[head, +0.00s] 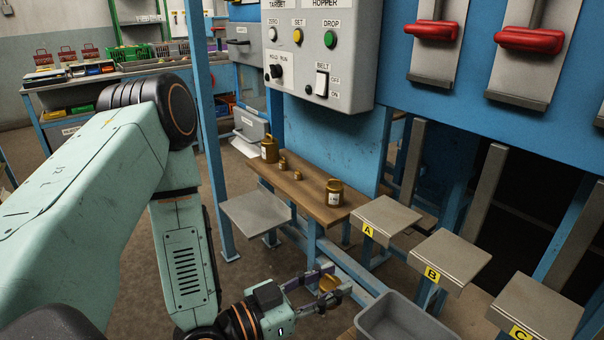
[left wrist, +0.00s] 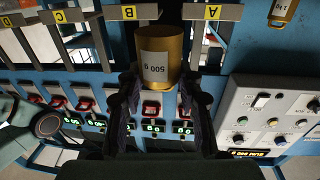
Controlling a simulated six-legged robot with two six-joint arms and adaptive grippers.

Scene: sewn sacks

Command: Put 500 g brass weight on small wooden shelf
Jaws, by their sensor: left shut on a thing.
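My left gripper (head: 330,284) is shut on the 500 g brass weight (left wrist: 160,60). In the left wrist view the weight sits between the two fingers, its white 500 g label facing the camera and appearing upside down. In the head view only a small part of the weight (head: 327,284) shows between the fingers. The small wooden shelf (head: 305,196) is a narrow brown board against the blue machine, up the picture from my gripper and apart from it. My right gripper is not in view.
Several brass weights stand on the shelf: a large one (head: 269,149) and small ones toward the far end, another (head: 335,192) near the front end. Bare board lies between them. Metal plate A (head: 387,215) and a grey bin (head: 394,318) are close to my gripper.

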